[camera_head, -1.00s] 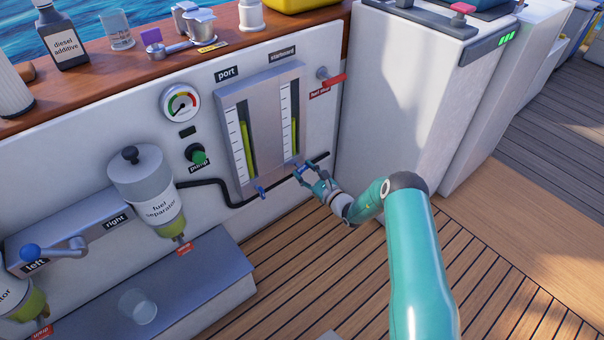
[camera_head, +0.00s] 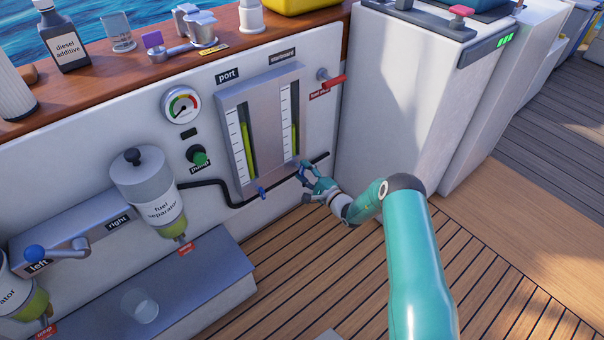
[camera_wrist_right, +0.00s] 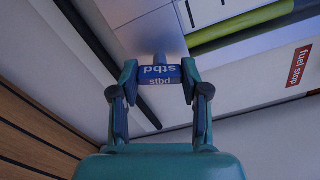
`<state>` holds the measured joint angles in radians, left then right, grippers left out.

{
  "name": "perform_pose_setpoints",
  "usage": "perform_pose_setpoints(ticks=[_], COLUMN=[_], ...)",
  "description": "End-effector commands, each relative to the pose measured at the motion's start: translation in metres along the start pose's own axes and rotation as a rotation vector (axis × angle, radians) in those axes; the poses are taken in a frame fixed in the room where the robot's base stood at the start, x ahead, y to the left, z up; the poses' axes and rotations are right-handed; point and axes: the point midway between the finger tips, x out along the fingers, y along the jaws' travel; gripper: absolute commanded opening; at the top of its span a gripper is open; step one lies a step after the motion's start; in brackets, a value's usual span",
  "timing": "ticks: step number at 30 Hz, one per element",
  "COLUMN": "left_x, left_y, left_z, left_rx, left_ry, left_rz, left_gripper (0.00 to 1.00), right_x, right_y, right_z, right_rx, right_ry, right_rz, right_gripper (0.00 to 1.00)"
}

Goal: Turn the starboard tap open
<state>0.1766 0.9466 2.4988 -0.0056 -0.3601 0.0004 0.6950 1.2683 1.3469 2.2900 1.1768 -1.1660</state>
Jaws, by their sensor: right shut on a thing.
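The starboard tap, a blue handle marked "stbd" (camera_wrist_right: 160,76), sits between the fingertips of my right gripper (camera_wrist_right: 159,82) in the right wrist view. The fingers close on it from both sides. In the head view my right gripper (camera_head: 305,175) is at the lower end of the starboard sight gauge (camera_head: 295,118), and its fingers mostly hide the tap. The blue port tap (camera_head: 261,192) hangs under the port gauge (camera_head: 248,145), to the left. My left gripper is not in view.
A black hose (camera_head: 225,195) runs along the wall behind the taps. The red fuel stop lever (camera_head: 333,81) is above right. A white cabinet (camera_head: 390,110) stands to the right. A fuel separator (camera_head: 155,205) is at left. The wooden deck below is clear.

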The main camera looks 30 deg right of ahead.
Motion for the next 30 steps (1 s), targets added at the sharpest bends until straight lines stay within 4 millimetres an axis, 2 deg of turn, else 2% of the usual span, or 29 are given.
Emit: perform_pose_setpoints(ticks=[1,12,21,30], left_x=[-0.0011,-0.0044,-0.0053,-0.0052], left_y=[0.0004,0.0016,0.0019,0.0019], left_z=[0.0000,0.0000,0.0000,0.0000], left_rx=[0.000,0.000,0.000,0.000], left_ry=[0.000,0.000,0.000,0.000], left_rz=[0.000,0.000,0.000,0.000], left_gripper=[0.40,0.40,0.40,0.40], right_x=[0.0020,0.0017,0.0014,0.0010], right_y=[0.0025,0.0040,0.0049,0.0055], right_z=[0.0053,0.0052,0.0050,0.0049], right_rx=[-0.040,-0.296,-0.375,-0.383], right_ry=[-0.010,-0.012,-0.012,-0.012], right_rz=[0.006,0.006,0.007,0.008], right_gripper=[0.11,0.11,0.11,0.11])
